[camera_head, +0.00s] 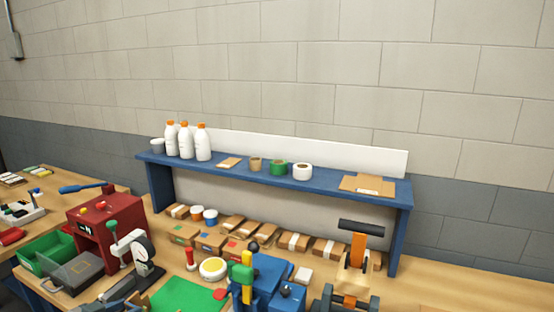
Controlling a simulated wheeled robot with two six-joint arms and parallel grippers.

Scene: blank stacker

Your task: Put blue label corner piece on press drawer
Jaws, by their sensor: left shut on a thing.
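A red press (104,220) with a blue lever stands at the left of the bench. A grey flat tray (72,271), which looks like its drawer, lies in front of it. My right gripper is not in view.
A blue device (265,278) and a black-and-orange device (356,262) crowd the front. The bench at right (450,290) is clear.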

